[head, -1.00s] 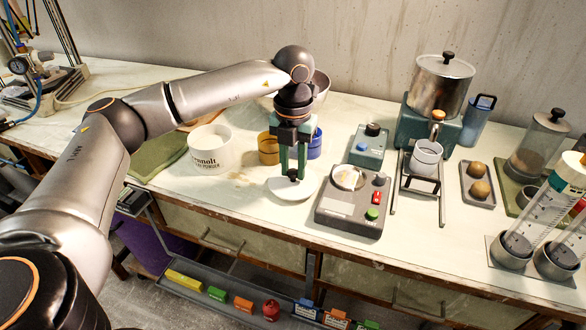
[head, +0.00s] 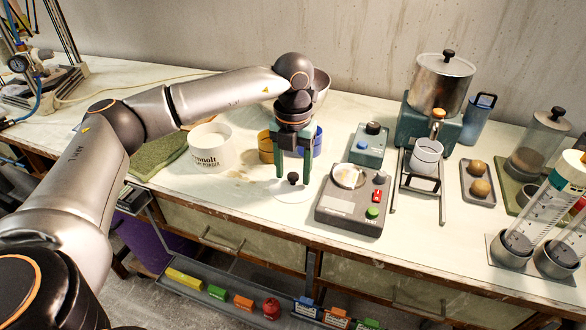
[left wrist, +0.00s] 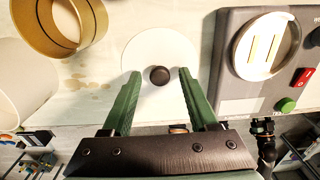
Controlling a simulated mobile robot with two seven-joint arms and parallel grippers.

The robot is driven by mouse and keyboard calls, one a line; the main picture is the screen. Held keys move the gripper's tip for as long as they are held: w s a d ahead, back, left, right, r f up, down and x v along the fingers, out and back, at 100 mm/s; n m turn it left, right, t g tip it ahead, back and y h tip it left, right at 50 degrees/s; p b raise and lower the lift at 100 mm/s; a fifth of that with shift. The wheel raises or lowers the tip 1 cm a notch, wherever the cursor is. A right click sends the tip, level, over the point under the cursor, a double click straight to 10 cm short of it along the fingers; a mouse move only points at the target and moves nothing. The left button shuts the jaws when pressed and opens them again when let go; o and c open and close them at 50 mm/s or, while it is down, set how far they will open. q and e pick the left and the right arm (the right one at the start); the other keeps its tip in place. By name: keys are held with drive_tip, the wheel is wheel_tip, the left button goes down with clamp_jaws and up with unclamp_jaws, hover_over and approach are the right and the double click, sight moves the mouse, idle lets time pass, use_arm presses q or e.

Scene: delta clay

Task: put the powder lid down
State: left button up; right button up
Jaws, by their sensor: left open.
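The powder lid (head: 289,192) is a white disc with a dark round knob. It lies flat on the bench top, left of the grey scale. The gripper also shows in the left wrist view (left wrist: 158,78). The white powder tub (head: 212,152) stands open to the left. My right gripper is not in view.
A grey scale (head: 351,205) with a white dish stands close to the lid's right. The bench's front edge is close below the lid.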

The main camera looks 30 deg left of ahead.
sight(293, 175)
use_arm(q)
drive_tip(key=shift+r, duration=0.25)
wheel_tip(293, 175, up, 12)
drive_tip(key=shift+f, duration=0.15)
idle(0.6)
